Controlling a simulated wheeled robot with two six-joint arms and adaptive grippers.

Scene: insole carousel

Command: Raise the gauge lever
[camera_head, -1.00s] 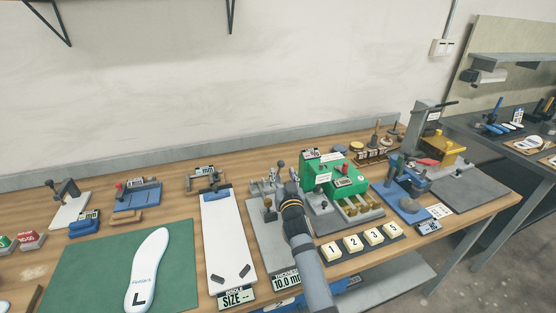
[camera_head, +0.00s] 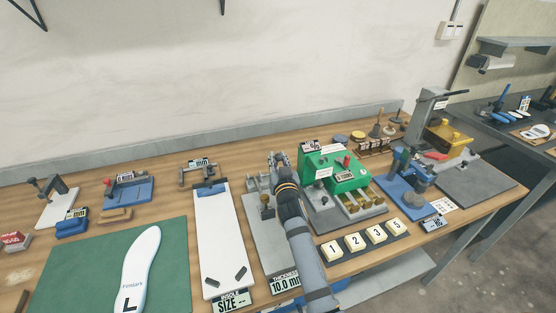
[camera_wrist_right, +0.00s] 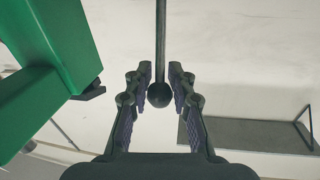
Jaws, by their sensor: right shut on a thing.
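The thickness gauge stands on a grey plate (camera_head: 262,232) in the middle of the bench, with a display reading 10.0 mm (camera_head: 286,283) at its front. My right gripper (camera_head: 278,160) is over the back of the gauge. In the right wrist view, its two fingers are shut on the dark ball knob (camera_wrist_right: 159,95) of the gauge lever, whose thin rod (camera_wrist_right: 160,40) runs up out of the picture. In the head view my gripper and forearm hide the knob and part of the gauge. My left gripper is not in view.
A green machine (camera_head: 345,178) stands close to the right of my gripper. Numbered blocks (camera_head: 354,240) lie in front of it. A white sizing board (camera_head: 219,245) is left of the gauge. A white insole (camera_head: 138,265) lies on a green mat (camera_head: 80,265) farther left.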

